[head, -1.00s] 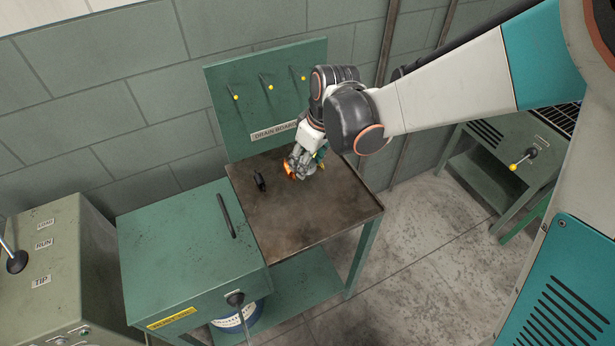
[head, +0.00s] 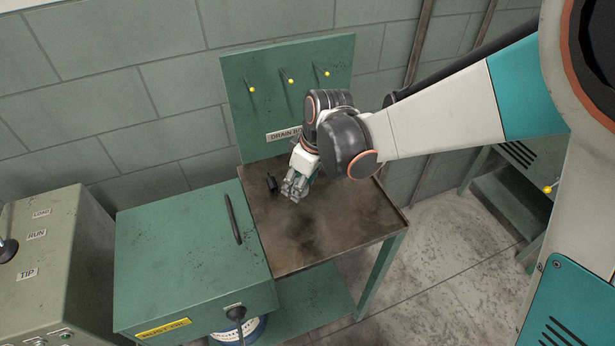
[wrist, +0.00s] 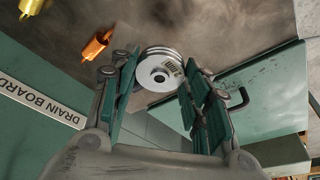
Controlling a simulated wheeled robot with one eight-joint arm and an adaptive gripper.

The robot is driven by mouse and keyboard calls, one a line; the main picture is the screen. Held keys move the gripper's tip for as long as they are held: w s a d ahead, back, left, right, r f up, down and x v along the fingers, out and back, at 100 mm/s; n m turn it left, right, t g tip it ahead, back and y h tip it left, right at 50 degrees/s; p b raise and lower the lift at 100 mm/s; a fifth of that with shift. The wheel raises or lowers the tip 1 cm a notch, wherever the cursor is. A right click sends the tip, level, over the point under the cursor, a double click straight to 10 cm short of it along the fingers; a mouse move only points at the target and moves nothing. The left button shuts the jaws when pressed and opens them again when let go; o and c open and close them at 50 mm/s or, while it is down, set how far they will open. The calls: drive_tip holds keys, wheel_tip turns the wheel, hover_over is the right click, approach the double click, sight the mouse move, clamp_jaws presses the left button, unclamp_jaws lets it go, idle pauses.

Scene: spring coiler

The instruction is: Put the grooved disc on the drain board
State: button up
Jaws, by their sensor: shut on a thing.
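The grooved disc (wrist: 160,70) is silver, with stacked rims and a hole in its face. In the wrist view it sits between the fingers of my gripper (wrist: 158,82), which is shut on it. In the head view my gripper (head: 294,188) is over the back of the brown bench top, and the disc is hard to make out there. The green drain board (head: 250,110) stands upright behind the bench, with three yellow-tipped pegs in a row. Its pegs look empty. Its label (wrist: 40,103) shows in the wrist view.
A copper piece (wrist: 97,46) and a gold piece (wrist: 31,6) are near the label in the wrist view. A small black thing (head: 271,184) is on the bench (head: 325,235). A green cabinet (head: 180,250) with a bar handle adjoins it on the left. The bench front is clear.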

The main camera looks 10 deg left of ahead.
sight(297, 206)
drive_tip(key=shift+f+b, duration=2.1)
drive_tip(key=shift+f, duration=1.45)
drive_tip(key=shift+r, duration=0.1)
drive_tip(key=o, duration=1.3)
drive_tip(key=p+v, duration=0.8)
drive_tip(key=v, duration=0.4)
